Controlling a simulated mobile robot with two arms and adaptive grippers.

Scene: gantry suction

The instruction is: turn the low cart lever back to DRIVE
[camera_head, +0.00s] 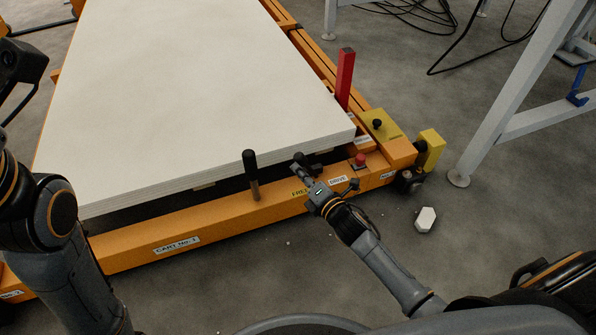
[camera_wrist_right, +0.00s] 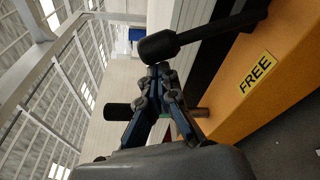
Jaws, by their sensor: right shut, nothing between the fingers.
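The low cart lever shows in the right wrist view as a black shaft with a thick black knob (camera_wrist_right: 160,46), lying across above the yellow FREE label (camera_wrist_right: 257,72). In the head view its dark end (camera_head: 305,160) is partly hidden behind my right gripper (camera_head: 298,167), close to the FREE label (camera_head: 300,192). The DRIVE label (camera_head: 338,181) is to the right. In the wrist view my right gripper (camera_wrist_right: 160,70) is shut and empty, its tips right beside the knob; I cannot tell whether they touch.
An upright black-handled post (camera_head: 251,172) stands left of my right gripper. The orange cart (camera_head: 225,215) carries a large white slab (camera_head: 190,90). A red post (camera_head: 345,78), a red button (camera_head: 360,160) and a yellow box (camera_head: 382,125) are at its right end. A whitish block (camera_head: 425,219) lies on the floor.

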